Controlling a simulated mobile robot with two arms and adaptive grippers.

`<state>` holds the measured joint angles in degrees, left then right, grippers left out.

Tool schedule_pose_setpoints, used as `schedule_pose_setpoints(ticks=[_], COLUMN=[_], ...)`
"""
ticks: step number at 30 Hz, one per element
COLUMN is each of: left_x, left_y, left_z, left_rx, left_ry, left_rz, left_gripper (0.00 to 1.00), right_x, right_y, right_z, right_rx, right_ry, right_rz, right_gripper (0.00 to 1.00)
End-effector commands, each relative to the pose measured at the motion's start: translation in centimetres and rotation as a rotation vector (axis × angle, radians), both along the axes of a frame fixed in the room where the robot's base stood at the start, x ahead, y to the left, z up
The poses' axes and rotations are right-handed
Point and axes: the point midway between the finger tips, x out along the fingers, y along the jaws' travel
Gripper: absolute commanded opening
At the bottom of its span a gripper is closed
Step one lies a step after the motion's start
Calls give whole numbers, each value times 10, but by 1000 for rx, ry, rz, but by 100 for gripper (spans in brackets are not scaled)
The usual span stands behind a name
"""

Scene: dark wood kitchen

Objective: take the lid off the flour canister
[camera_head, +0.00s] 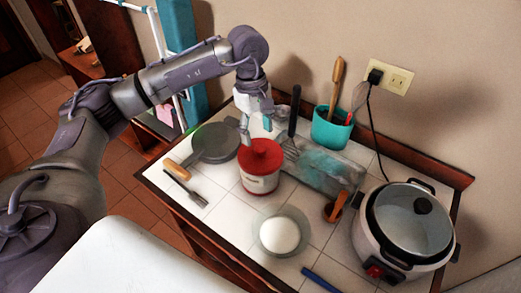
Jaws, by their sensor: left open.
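The flour canister (261,182) stands upright on the white tiled counter. It has a pale body with a red band near the bottom, and the red lid (261,155) sits on its top. My left gripper (259,131) is open and points down just above and behind the lid. I cannot tell whether a finger touches the lid. Nothing shows between its fingers. My right gripper is not in view.
A glass bowl (284,232) holding something white stands in front. A teal utensil holder (331,130), a glass dish (330,172) and a rice cooker (408,222) stand right.

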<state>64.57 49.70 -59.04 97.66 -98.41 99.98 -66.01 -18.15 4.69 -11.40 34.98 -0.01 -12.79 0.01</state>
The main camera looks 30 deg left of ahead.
Motion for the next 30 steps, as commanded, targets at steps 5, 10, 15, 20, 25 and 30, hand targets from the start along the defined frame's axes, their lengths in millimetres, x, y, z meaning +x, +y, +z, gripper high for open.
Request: schedule_pose_setpoints(ticks=[5,10,15,20,25,30], left_x=[-2,-5,-4,-4,-4,-4], left_y=[-3,-8,-10,-10,-10,-10], left_z=[-10,-35,-53,-56,-55,-55], left_rx=[0,-1,-1,0,0,0], left_ry=[3,4,1,-1,-1,-1], left_rz=[-1,-1,-1,-2,-2,-2], left_gripper=[61,61,61,61,45,16], right_x=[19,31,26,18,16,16], right_y=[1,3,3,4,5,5], right_z=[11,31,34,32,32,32], right_rx=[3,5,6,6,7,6], right_ry=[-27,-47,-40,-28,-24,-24], right_rz=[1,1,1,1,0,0], right_gripper=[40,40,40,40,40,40])
